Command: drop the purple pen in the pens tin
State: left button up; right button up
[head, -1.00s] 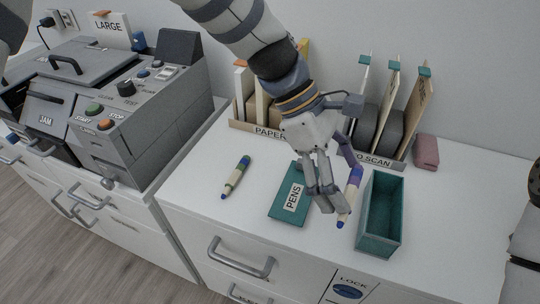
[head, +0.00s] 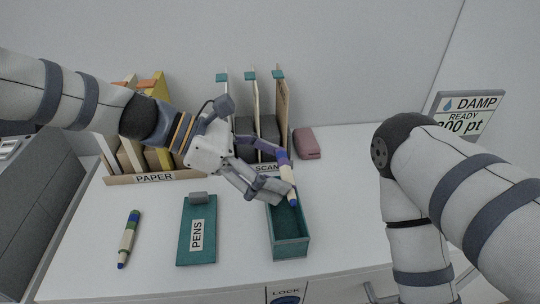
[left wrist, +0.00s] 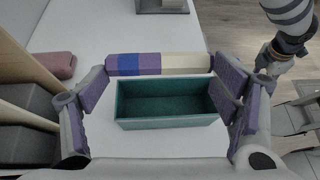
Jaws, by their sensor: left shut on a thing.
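My left gripper (head: 272,178) is shut on the purple pen (head: 287,174), which has purple, blue and cream bands. In the head view the pen tilts, its blue tip low over the open teal tin (head: 290,250). In the left wrist view the pen (left wrist: 165,64) spans the gap between the fingers, along one long side of the tin (left wrist: 170,124). The tin looks empty there. A teal lid labelled PENS (head: 184,240) lies flat to the tin's left. My right gripper is out of view.
A green, blue and cream pen (head: 129,240) lies left of the lid. The PAPER holder (head: 155,178) and the SCAN holder (head: 264,168) stand behind. A pink block (head: 306,143) sits behind the tin. My right arm is at the right.

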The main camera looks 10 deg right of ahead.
pick_arm(q)
jog(key=shift+f+b, duration=0.5)
jog(key=shift+f, duration=2.05)
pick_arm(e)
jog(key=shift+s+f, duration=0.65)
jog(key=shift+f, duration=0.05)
pick_arm(q)
jog(key=o, duration=0.9)
jog(key=shift+a+r, duration=0.1)
jog(key=v, duration=1.2)
